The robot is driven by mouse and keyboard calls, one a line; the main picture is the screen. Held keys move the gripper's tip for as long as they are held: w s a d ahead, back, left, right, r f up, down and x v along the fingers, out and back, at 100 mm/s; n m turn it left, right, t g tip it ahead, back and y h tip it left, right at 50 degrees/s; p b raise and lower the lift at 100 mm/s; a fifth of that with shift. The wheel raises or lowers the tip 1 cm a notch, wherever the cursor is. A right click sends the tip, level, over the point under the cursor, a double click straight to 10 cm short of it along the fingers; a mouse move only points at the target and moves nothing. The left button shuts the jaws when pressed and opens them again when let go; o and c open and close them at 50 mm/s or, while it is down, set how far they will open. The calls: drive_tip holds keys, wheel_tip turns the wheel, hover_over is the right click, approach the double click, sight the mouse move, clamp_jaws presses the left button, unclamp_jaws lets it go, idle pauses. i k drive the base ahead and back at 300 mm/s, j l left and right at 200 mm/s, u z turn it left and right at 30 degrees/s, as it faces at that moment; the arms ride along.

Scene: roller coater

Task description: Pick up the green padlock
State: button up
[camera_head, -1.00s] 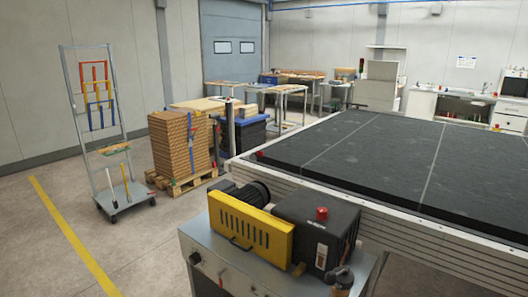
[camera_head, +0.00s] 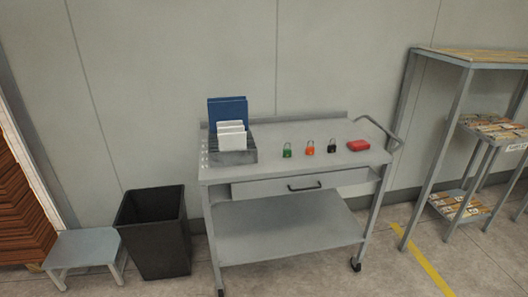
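The green padlock (camera_head: 287,150) stands on the top of a grey metal cart (camera_head: 262,178), just right of a grey file holder. An orange padlock (camera_head: 310,148) and a black padlock (camera_head: 332,146) stand in a row to its right, a little apart from each other. The green padlock is small in the view, and nothing covers it. My gripper is not in view.
The grey holder (camera_head: 231,158) contains white and blue folders. A black bin (camera_head: 155,232) and a low grey stool (camera_head: 85,250) stand left of the cart. A shelf rack (camera_head: 455,110) stands right. Floor shows around the cart's base.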

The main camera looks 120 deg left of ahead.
sight(286, 153)
drive_tip(key=u, duration=3.7)
drive_tip(key=i+j, duration=0.4)
drive_tip(key=i, duration=0.25)
drive_tip(key=i+j+z, duration=0.1)
drive_tip(key=i+j, duration=0.35)
drive_tip(key=i, duration=0.2)
drive_tip(key=i+j, duration=0.45)
drive_tip(key=i, duration=0.2)
